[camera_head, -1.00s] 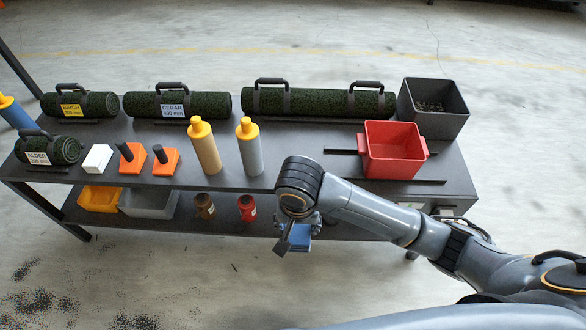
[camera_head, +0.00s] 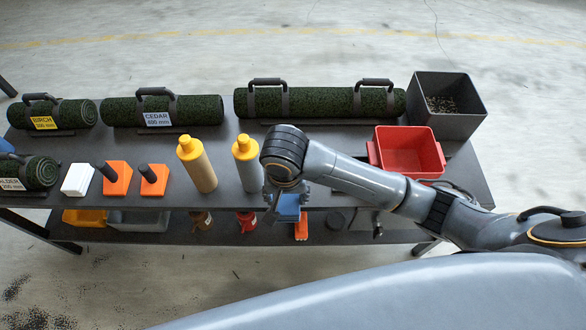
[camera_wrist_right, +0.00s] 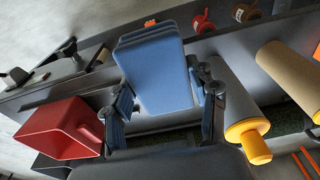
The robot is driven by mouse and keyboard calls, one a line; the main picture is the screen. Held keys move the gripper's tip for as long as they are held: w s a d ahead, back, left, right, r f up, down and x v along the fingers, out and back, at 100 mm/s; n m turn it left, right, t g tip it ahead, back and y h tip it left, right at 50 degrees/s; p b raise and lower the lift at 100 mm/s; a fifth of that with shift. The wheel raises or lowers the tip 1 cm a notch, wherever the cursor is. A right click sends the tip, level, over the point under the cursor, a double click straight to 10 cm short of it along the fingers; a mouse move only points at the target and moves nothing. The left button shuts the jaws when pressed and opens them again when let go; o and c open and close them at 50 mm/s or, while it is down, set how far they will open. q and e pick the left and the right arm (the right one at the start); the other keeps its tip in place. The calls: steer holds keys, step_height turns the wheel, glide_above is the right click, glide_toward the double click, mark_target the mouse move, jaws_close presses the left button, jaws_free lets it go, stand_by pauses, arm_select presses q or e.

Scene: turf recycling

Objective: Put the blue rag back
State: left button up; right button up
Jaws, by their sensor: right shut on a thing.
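The blue rag (camera_wrist_right: 155,70) is a folded stack between the fingers of my right gripper (camera_wrist_right: 165,105) in the right wrist view. In the head view the rag (camera_head: 289,207) shows below my right wrist, at the front edge of the table. My right gripper (camera_head: 285,200) is shut on it, with its fingers partly hidden by the wrist. The rag appears held in front of or above the lower shelf; whether it touches anything cannot be told. My left gripper is not in view.
The table top (camera_head: 340,150) carries several turf rolls, a red bin (camera_head: 408,152), a grey bin (camera_head: 447,105), a tan bottle (camera_head: 197,165) and a grey bottle (camera_head: 247,165) close to my wrist. The lower shelf (camera_head: 340,232) holds small red and brown items and an orange-handled tool (camera_head: 301,226).

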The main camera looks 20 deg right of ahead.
steer(key=w+d+f, duration=0.2)
steer(key=w, duration=0.1)
steer(key=w+d+f+b, duration=0.1)
steer(key=w+f, duration=0.2)
steer(key=w, duration=0.1)
steer(key=w+d+f, duration=0.2)
steer(key=w+f, duration=0.1)
steer(key=shift+w+d+f+b, duration=0.2)
steer(key=shift+d+b, duration=0.15)
steer(key=shift+b, duration=0.05)
steer(key=shift+w+d+f, duration=0.15)
steer(key=shift+w+f, duration=0.15)
steer(key=shift+f, duration=0.1)
step_height(320, 180, down, 2)
steer(key=shift+w+f+b, duration=0.1)
steer(key=shift+f+b, duration=0.1)
steer(key=shift+b, duration=0.1)
steer(key=shift+f, duration=0.45)
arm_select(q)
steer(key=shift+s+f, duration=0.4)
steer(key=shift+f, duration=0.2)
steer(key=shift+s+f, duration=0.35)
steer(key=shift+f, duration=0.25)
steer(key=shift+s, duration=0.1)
arm_select(e)
steer(key=o, duration=1.1)
steer(key=shift+o, duration=0.2)
